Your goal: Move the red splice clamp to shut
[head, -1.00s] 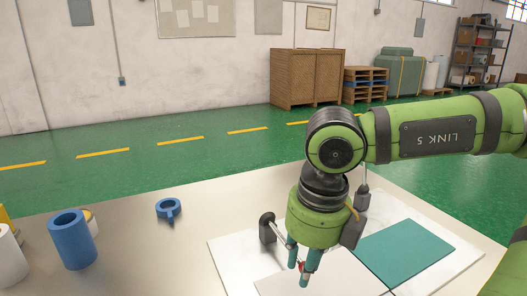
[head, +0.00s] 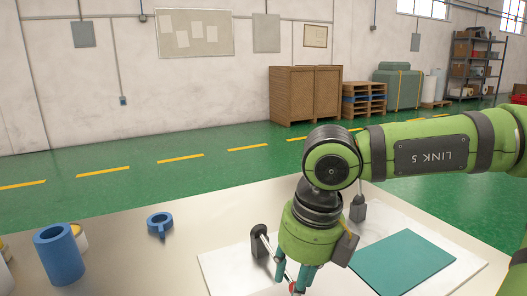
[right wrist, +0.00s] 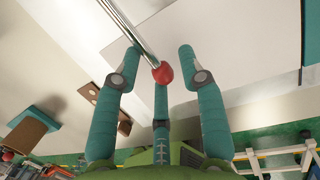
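The splice clamp shows as a shiny metal rod ending in a red knob (right wrist: 162,73) in the right wrist view. In the head view the rod runs from a dark post (head: 259,243) on the pale board down toward the red knob (head: 292,288) at my fingers. My right gripper (right wrist: 160,58) has its fingers spread, with the knob between them, close to the middle finger's tip. I cannot tell whether they touch. In the head view this gripper (head: 292,280) points down, its fingertips near the bottom edge. My left gripper is out of view.
A teal sheet (head: 403,262) lies on the pale board (head: 222,272), right of my gripper. A second dark post (head: 358,207) stands behind the gripper.

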